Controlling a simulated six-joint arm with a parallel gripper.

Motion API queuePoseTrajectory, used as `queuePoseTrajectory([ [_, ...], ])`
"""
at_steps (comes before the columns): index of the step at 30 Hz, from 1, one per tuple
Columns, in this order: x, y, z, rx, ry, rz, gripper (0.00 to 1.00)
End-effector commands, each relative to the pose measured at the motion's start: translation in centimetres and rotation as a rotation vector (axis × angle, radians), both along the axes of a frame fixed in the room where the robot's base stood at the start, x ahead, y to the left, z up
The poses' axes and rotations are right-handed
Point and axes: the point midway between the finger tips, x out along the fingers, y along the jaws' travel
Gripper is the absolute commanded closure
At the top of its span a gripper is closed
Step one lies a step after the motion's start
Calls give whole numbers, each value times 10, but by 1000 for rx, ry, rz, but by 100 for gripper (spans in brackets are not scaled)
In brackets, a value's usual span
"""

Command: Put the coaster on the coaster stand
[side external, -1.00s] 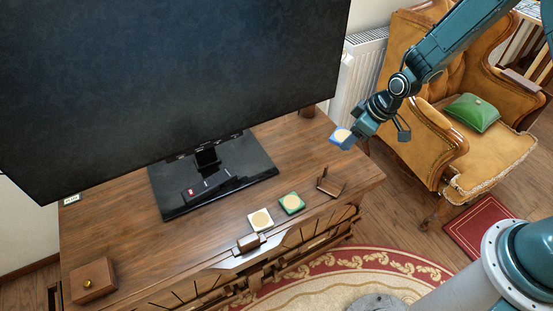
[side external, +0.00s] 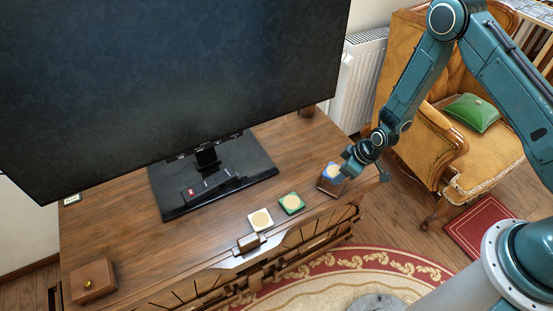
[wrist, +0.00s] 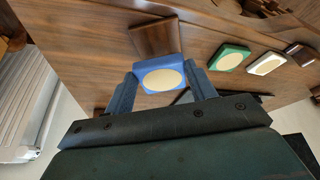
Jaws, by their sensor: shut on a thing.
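A blue coaster (side external: 333,170) with a pale round centre is between my gripper's fingers (side external: 344,168). It also shows in the wrist view (wrist: 160,66), with a gripper finger on its left and right sides. The brown wooden coaster stand (side external: 328,187) is at the right front corner of the cabinet top. In the wrist view the stand (wrist: 155,36) shows just beyond the coaster, and the coaster overlaps part of it. In the side view the coaster is at the stand's upper part. I cannot tell whether it touches or rests on the stand.
A green coaster (side external: 291,204) and a white coaster (side external: 260,219) lie left of the stand. A small dark block (side external: 248,242) is near the front edge. The television base (side external: 235,177) stands behind. A wooden box (side external: 93,281) sits at the far left. An armchair (side external: 425,140) is right of the cabinet.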

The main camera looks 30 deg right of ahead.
Motion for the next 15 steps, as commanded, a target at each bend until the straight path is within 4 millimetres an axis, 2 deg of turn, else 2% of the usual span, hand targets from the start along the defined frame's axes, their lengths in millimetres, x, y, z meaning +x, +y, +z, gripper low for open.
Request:
queuePoseTrajectory([
  [6,0,0,-17,0,-1,0,67],
  [15,1,0,-22,0,-2,0,67],
])
